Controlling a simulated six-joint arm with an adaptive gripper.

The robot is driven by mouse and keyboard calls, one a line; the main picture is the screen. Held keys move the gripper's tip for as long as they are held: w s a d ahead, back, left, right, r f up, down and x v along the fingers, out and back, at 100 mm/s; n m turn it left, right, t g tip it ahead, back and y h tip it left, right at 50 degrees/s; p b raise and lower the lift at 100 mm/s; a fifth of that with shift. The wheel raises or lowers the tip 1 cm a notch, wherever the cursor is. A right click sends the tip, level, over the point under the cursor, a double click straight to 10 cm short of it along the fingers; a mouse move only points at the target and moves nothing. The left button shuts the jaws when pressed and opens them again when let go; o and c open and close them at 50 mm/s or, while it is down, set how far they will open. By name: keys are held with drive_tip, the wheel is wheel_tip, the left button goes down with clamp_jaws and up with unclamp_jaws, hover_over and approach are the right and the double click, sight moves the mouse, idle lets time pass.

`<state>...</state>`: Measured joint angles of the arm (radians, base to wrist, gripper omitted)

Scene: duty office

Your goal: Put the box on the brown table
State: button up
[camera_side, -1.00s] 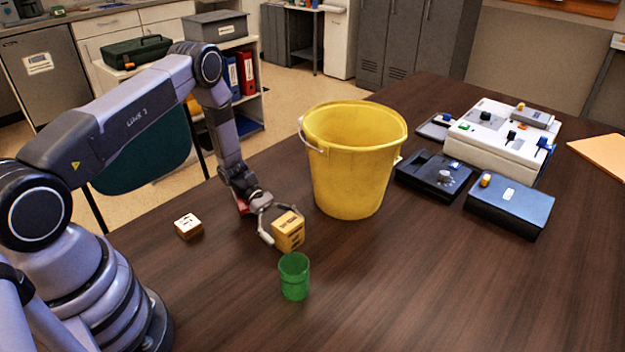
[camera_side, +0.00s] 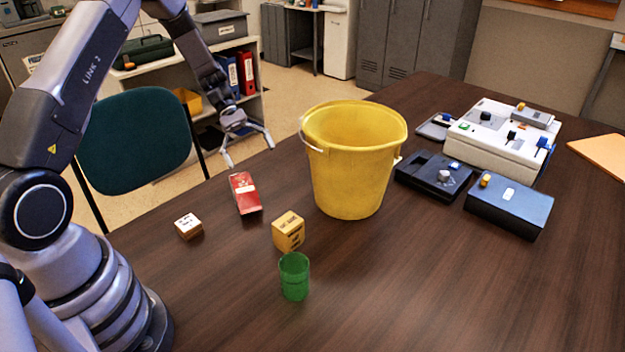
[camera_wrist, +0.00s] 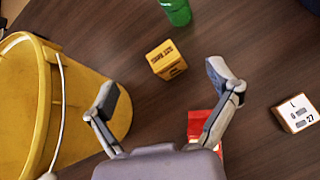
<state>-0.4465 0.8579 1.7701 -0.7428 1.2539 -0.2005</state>
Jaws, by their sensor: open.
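A yellow box (camera_side: 288,231) with dark print stands on the brown table (camera_side: 400,290), between the yellow bucket and the green cup. It also shows in the wrist view (camera_wrist: 167,60), ahead of my fingers. My gripper (camera_side: 249,152) is open and empty, raised above the table's far left edge, clear of the box. In the wrist view my gripper (camera_wrist: 160,82) has its two fingers wide apart with nothing between them but tabletop and the box beyond. A red carton (camera_side: 245,193) lies on the table below my gripper; in the wrist view one finger partly hides it.
A yellow bucket (camera_side: 350,165) stands right of the box, and a green cup (camera_side: 294,276) stands just in front of it. A small white-topped block (camera_side: 188,226) sits at left. Control boxes (camera_side: 508,205) fill the right back. The table's front right is clear.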

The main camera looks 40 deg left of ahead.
drive_tip(key=s+d+r+m+t+y, duration=0.1)
drive_tip(key=s+d+r+m+y, duration=0.25)
drive_tip(key=r, duration=0.55)
drive_tip(key=s+d+r+m+t+y, duration=0.1)
drive_tip(key=s+r+m+y, duration=0.25)
drive_tip(key=s+r, duration=0.45)
drive_tip(key=s+r+m+t+y, duration=0.3)
drive_tip(key=s+r+m+t, duration=0.2)
drive_tip(key=s, duration=0.6)
drive_tip(key=shift+s+r+m, duration=0.4)
drive_tip(key=shift+r+m, duration=0.05)
drive_tip(key=shift+m, duration=0.25)
